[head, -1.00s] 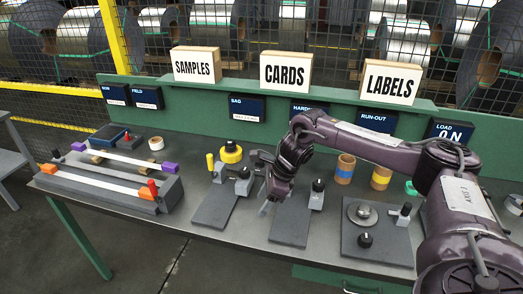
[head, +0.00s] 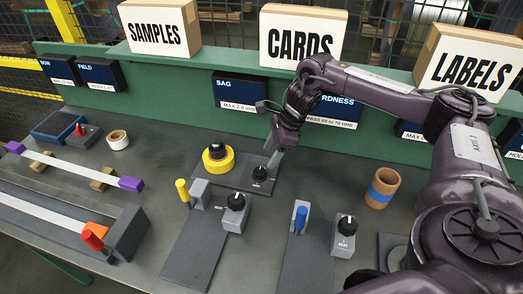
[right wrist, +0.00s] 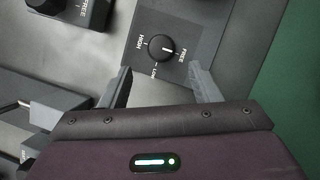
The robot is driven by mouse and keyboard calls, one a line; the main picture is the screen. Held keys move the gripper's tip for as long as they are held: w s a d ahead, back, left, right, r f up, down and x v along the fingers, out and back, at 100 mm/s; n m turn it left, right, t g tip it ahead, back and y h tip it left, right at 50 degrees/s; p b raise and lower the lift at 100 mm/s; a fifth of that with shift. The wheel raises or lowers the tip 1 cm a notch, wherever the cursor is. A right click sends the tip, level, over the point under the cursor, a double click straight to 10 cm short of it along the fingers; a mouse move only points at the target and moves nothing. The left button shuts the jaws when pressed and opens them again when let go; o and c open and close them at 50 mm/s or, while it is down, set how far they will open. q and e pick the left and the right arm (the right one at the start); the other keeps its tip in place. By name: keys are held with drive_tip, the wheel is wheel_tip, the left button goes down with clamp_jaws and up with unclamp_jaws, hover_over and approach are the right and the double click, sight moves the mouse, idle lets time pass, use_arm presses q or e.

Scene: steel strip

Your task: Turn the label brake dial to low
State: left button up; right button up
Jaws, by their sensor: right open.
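The label brake dial (head: 260,173) is a black round knob on a dark plate beside a yellow roll (head: 218,160). In the right wrist view the dial (right wrist: 161,48) is ringed by the words HIGH, LOW and FREE, and its white mark lies on the right side, toward FREE. My right gripper (head: 273,156) is over the plate, close to the dial. Its two fingers (right wrist: 161,84) are spread and empty, with the dial just beyond them and apart from them. My left gripper is not in view.
Nearby stand two other dark knobs (head: 236,202) (head: 347,225), a yellow handle (head: 183,190) and a blue handle (head: 300,219). A tan tube with a blue band (head: 382,188) stands to the right. The green back panel (head: 180,88) rises behind the plate.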

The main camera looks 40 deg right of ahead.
sight(260, 170)
drive_tip(key=p+x, duration=0.1)
drive_tip(key=x, duration=0.1)
drive_tip(key=shift+w+a+f, duration=0.1)
drive_tip(key=shift+a+f, duration=0.2)
drive_tip(key=shift+f, duration=0.05)
drive_tip(key=p+x, duration=0.1)
drive_tip(key=x, duration=0.1)
drive_tip(key=shift+a+f, duration=0.1)
drive_tip(key=shift+f, duration=0.2)
drive_tip(key=shift+x, duration=1)
drive_tip(key=shift+w+f, duration=0.1)
drive_tip(key=shift+w, duration=0.05)
drive_tip(key=shift+c, duration=0.4)
drive_tip(key=c, duration=0.9)
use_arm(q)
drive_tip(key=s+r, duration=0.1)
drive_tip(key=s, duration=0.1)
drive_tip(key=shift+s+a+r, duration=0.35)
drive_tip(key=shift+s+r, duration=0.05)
